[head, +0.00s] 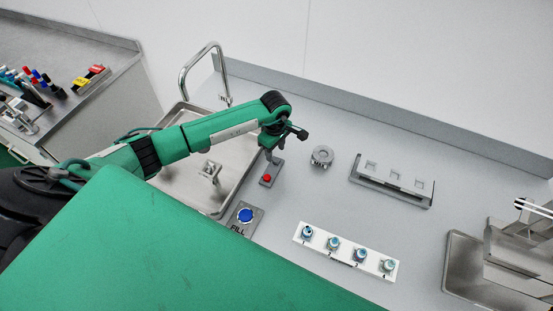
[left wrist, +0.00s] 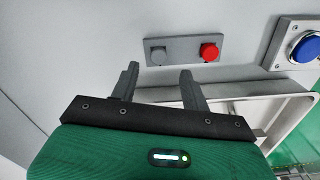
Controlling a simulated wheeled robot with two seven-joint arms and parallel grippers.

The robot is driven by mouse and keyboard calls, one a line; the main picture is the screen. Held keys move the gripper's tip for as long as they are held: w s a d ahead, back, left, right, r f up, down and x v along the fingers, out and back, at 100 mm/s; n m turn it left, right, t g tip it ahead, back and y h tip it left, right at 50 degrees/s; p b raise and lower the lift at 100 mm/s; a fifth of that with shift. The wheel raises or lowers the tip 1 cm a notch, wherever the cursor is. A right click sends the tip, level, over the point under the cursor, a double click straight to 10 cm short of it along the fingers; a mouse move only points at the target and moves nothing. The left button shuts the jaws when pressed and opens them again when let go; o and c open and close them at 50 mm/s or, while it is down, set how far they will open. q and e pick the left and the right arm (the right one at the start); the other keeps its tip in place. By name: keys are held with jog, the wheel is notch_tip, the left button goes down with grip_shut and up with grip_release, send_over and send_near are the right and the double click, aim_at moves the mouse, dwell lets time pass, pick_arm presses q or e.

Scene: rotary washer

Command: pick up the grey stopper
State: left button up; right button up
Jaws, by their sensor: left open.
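The grey stopper (left wrist: 158,55) is a small round grey piece in the left wrist view. It sits on a grey plate (left wrist: 182,62), to the left of a red stopper-like piece (left wrist: 210,52). In the head view the plate lies beside the sink and the red piece (head: 267,179) shows; the grey stopper is hard to make out there, close to my gripper. My left gripper (head: 275,148) is over the far end of the plate. In the left wrist view its two fingers (left wrist: 158,78) are apart, with nothing between them, and the grey stopper appears beyond the gap. My right gripper is not in view.
The steel sink (head: 232,180) with its tap (head: 184,70) lies to the left. A blue FILL button (head: 245,216) is in front. A round grey part (head: 321,156), a slotted rack (head: 392,186) and a white rack (head: 347,259) of blue-topped pieces stand to the right, with clear counter between.

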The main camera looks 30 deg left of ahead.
aim_at(276, 159)
pick_arm(q)
notch_tip(276, 159, down, 4)
jog(key=shift+d+r+p, duration=0.15)
jog(key=shift+p, duration=1.1)
jog(key=shift+w+f, duration=0.1)
jog(key=shift+f, duration=0.4)
jog(key=c, duration=0.9)
grip_shut()
